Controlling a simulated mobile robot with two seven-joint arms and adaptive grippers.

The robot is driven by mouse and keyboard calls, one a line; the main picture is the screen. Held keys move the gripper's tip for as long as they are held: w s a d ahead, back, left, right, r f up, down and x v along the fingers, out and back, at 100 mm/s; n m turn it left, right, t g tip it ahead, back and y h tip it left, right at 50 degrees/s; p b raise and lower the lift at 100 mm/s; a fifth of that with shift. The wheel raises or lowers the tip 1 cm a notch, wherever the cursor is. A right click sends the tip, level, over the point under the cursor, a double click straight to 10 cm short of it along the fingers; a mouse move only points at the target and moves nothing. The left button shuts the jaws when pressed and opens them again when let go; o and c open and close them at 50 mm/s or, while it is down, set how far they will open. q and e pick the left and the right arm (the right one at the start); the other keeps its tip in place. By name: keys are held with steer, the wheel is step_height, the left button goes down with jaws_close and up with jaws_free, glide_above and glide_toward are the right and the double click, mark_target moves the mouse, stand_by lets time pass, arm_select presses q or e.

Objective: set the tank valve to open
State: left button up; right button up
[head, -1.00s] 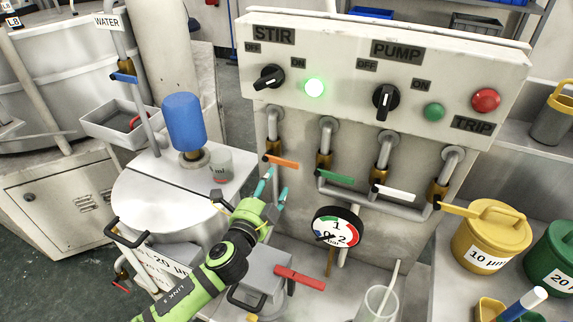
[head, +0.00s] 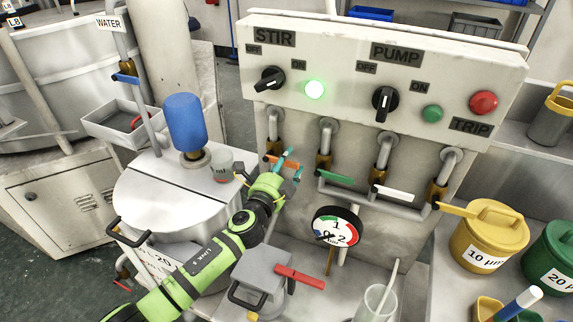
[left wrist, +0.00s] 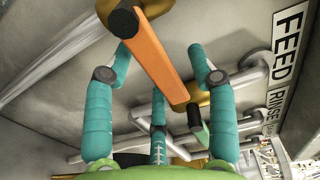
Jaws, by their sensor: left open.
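An orange lever (head: 274,160) is on the leftmost of several brass pipe valves below the control panel. In the left wrist view the orange lever (left wrist: 155,60) runs between my spread teal fingers. My left gripper (head: 289,163) is open at its free end; I cannot tell whether a finger touches it. Green (head: 336,178), white (head: 396,193) and yellow (head: 458,210) levers follow to the right. No readable label in view marks a tank valve. My right gripper is not in view.
A label reading FEED and RINSE (left wrist: 285,65) is beside the valves in the wrist view. A pressure gauge (head: 336,228) and red-handled valve (head: 300,277) are below. A metal tank with a blue motor (head: 185,122) stands left of my arm.

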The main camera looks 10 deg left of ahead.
arm_select(q)
jaws_close()
